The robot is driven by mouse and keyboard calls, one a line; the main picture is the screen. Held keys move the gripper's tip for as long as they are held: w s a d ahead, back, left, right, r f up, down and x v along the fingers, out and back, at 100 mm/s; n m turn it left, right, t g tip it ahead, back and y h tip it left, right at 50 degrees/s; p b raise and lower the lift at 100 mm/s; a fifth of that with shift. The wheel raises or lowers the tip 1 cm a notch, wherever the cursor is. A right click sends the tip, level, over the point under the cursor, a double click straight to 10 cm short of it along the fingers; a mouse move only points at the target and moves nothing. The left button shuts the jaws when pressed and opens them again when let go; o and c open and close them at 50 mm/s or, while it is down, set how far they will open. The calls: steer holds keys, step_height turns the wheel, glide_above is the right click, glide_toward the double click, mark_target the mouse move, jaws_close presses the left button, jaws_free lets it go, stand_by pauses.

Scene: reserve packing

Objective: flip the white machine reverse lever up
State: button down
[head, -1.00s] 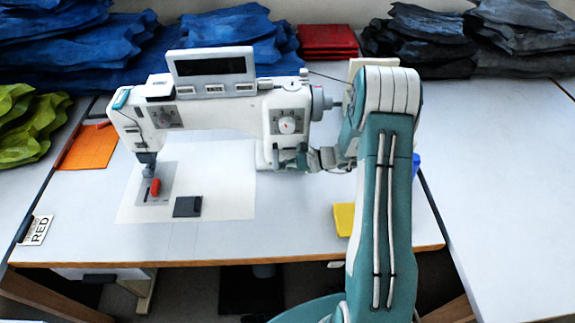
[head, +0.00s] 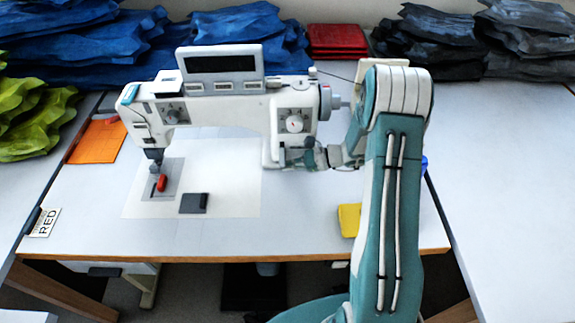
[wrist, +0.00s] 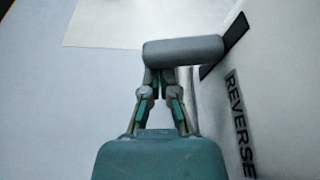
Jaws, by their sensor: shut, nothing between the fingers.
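The white sewing machine (head: 225,110) stands on the table in the head view. Its reverse lever is a grey rounded bar (wrist: 185,51) in the wrist view, reaching left from a dark slot (wrist: 232,35) beside the word REVERSE. My gripper (wrist: 161,76) is shut and empty, with its fingertips right at the lever's near side, by its left half. I cannot tell whether they touch.
The handwheel (head: 326,102) sticks out close to my wrist. A yellow block (head: 349,219) lies near the table's front edge, and a dark block (head: 193,203) lies by the red piece (head: 161,183) under the needle. Fabric stacks line the back.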

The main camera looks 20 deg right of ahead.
steer(key=shift+r, duration=0.15)
steer(key=shift+s+r+m+g, duration=0.2)
steer(key=shift+m+g, duration=0.1)
steer(key=shift+m, duration=0.2)
steer(key=shift+s+a+r, duration=0.1)
steer(key=shift+r, duration=0.4)
steer(key=shift+r, duration=0.95)
steer(key=f+v, duration=0.1)
steer(key=v, duration=1)
steer(key=shift+d, duration=0.5)
